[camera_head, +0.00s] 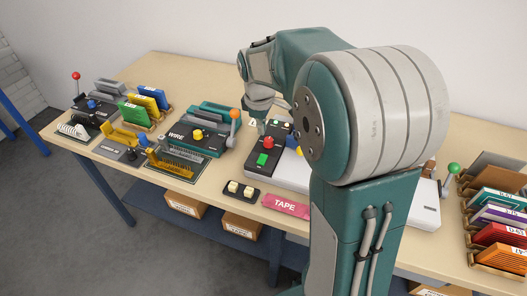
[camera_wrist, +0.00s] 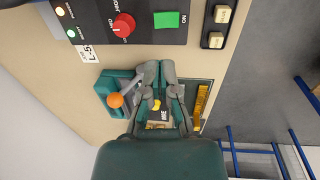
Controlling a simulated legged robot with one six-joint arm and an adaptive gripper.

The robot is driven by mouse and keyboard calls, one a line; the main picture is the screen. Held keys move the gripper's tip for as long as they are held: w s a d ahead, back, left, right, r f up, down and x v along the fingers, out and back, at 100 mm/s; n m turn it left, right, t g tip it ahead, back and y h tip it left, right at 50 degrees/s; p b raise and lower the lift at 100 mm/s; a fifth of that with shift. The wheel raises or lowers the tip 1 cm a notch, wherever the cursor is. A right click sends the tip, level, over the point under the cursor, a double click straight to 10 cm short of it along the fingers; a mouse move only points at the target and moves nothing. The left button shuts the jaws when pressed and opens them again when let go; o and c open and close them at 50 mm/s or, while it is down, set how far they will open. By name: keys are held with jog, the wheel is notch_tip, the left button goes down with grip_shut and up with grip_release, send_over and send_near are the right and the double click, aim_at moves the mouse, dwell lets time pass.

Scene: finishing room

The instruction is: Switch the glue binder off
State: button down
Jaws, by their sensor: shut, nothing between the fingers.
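A dark control panel (camera_head: 268,150) with a red knob (camera_head: 267,142) and a green button (camera_head: 262,158) sits beside a pale machine body partly hidden by my arm. No glue binder name is readable on it. In the wrist view, the panel (camera_wrist: 95,12) shows the red knob (camera_wrist: 123,25) with a white mark, the green button (camera_wrist: 166,20) lettered ON, and two glowing lamps at the left. My gripper (camera_wrist: 158,72) is shut and empty, its fingertips apart from the panel in the picture. In the head view, my gripper (camera_head: 259,112) is beyond the panel's far end, partly hidden.
The WIRE machine (camera_head: 193,138) with an orange-ball lever (camera_head: 235,114) stands left of the panel. A small box with two cream buttons (camera_head: 238,191) and a pink TAPE piece (camera_head: 286,206) lie near the table's front edge. Colored folders (camera_head: 500,215) stand at right.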

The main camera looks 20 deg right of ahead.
aim_at(262, 160)
jog(key=f, duration=0.7)
jog(key=w+d+f, duration=0.1)
jog(key=f, duration=0.3)
jog(key=shift+f, duration=0.1)
jog(key=shift+s, duration=0.1)
jog(key=shift+s+a, duration=0.5)
jog(key=shift+a, duration=0.1)
jog(key=shift+r, duration=0.2)
notch_tip(262, 160, up, 12)
jog(key=a, duration=0.1)
jog(key=shift+s+f, duration=0.15)
jog(key=shift+s, duration=0.3)
jog(key=shift+s, duration=0.1)
